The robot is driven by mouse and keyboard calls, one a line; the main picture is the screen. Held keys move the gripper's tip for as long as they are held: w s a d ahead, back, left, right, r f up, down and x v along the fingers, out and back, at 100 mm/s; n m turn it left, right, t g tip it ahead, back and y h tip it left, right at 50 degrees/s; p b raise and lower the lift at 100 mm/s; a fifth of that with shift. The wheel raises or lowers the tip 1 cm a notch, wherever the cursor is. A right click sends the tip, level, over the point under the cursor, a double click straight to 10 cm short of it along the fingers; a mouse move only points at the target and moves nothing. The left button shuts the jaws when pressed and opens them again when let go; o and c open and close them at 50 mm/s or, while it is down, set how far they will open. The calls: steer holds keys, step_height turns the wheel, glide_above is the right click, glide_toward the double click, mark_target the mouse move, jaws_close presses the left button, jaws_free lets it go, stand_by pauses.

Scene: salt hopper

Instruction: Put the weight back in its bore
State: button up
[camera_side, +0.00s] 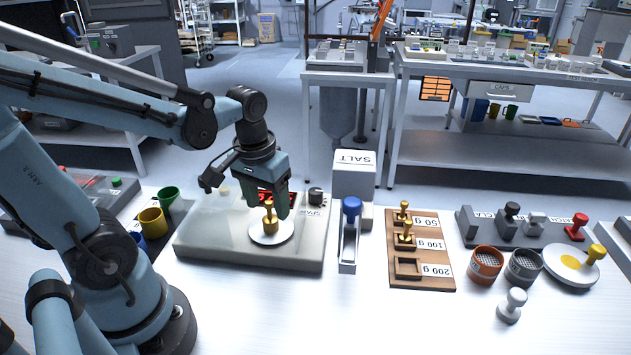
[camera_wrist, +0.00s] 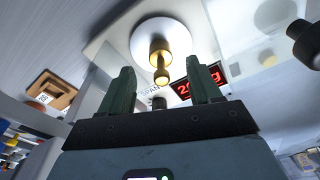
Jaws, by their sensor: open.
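A brass weight (camera_side: 270,220) with a knob top stands upright on the round pan (camera_side: 285,236) of the balance. The wrist view shows the weight (camera_wrist: 160,62) near the middle, on the white pan (camera_wrist: 140,42). My gripper (camera_side: 276,205) is over the pan, its fingers open and pointing down around the top of the weight. In the wrist view the open fingers of my gripper (camera_wrist: 160,82) lie to either side of the weight; I cannot tell if either touches it. The wooden block (camera_side: 424,278) has an empty 200 g bore (camera_side: 408,269); its 50 g and 100 g bores hold brass weights.
A red display (camera_wrist: 198,82) on the balance is partly hidden by a finger. A blue-handled tool (camera_side: 351,210) in a stand and the SALT box (camera_side: 354,178) stand between balance and block. Cups (camera_side: 486,265) and a dish (camera_side: 590,271) stand to the right. The front table is mostly clear.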

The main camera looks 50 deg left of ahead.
mark_target(267, 202)
steer(key=shift+w+a+f, duration=0.1)
steer(key=shift+w+f, duration=0.05)
steer(key=shift+f, duration=0.75)
steer(key=shift+w+a+f, duration=0.1)
steer(key=shift+f, duration=0.8)
